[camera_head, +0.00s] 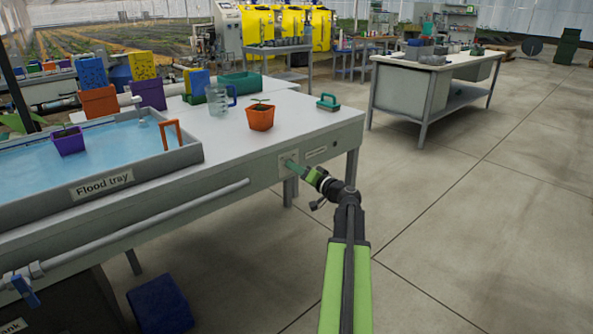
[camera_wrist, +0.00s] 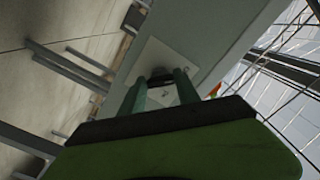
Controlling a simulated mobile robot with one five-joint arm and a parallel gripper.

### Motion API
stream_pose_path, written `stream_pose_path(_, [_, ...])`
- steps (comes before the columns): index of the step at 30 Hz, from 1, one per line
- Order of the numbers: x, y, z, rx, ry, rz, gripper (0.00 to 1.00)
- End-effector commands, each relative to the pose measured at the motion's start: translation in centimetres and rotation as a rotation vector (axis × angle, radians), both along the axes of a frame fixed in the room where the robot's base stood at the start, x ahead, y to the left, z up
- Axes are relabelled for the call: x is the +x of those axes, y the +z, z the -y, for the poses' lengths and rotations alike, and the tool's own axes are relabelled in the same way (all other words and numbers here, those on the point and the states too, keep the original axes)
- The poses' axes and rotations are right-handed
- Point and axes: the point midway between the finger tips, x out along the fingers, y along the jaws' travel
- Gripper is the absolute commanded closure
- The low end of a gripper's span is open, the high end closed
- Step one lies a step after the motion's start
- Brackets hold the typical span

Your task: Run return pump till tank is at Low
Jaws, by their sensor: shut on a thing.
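My gripper (camera_head: 289,163) reaches the small plate on the front right end of the white bench. In the wrist view, its two green fingers (camera_wrist: 161,86) are shut on a small dark control (camera_wrist: 160,77) on a pale plate (camera_wrist: 168,58). Any lettering on the control is hidden or too small to read. The flood tray (camera_head: 192,158) at the left holds blue water, with an orange arch-shaped piece at its right end. Only the corner of a tank label (camera_head: 12,327) shows at the lower left; the tank's level is not visible.
A blue-handled valve (camera_head: 25,290) sits on the pipe under the tray. An orange pot (camera_head: 260,118), a clear jug (camera_head: 217,99) and a green-handled brush (camera_head: 327,102) stand on the bench. A blue box (camera_head: 160,304) lies on the floor. The floor to the right is clear.

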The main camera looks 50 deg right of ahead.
Motion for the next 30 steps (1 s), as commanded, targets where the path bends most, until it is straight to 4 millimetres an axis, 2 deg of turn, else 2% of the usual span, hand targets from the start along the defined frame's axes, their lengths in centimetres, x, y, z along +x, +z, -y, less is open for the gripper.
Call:
stream_pose_path(5, [-0.1,-0.1,0.0,-0.003,0.0,-0.003,1.0])
stream_pose_path(6, [-0.1,-0.1,0.0,-0.003,0.0,-0.003,0.61])
stream_pose_path(11, [-0.1,-0.1,0.0,-0.002,0.0,-0.002,0.4])
stream_pose_path(19, [-0.1,0.0,0.0,0.0,-0.001,-0.001,0.4])
stream_pose_path(22, [-0.7,0.0,-0.1,0.0,-0.001,-0.001,0.4])
stream_pose_path(26, [-3.2,0.0,-0.4,0.0,-0.004,-0.001,0.4])
stream_pose_path(30, [-7.2,0.0,-0.7,0.0,-0.004,-0.001,0.4])
